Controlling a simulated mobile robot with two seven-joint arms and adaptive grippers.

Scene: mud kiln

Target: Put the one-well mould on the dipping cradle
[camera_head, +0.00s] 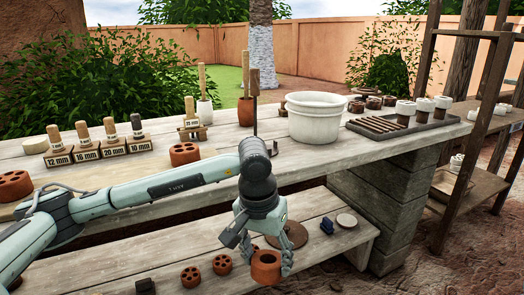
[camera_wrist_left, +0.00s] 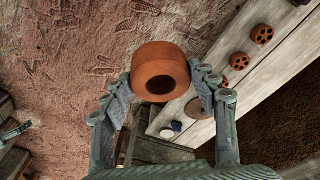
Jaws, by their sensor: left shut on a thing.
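The one-well mould (camera_head: 266,268) is a round terracotta block with a single round hole. My left gripper (camera_head: 262,262) is shut on it and holds it in front of the lower shelf. In the left wrist view the mould (camera_wrist_left: 160,72) sits between the two fingers of my left gripper (camera_wrist_left: 160,80), its well facing the camera. A small teal part at the left wrist view's left edge may be my right gripper, too cut off to read.
The upper table (camera_head: 335,152) holds a white tub (camera_head: 315,117), a slatted rack (camera_head: 380,126), labelled handled blocks and terracotta moulds. The lower shelf (camera_head: 325,250) holds several-holed moulds (camera_head: 221,264), a round disc (camera_head: 346,221) and a blue item (camera_head: 327,226).

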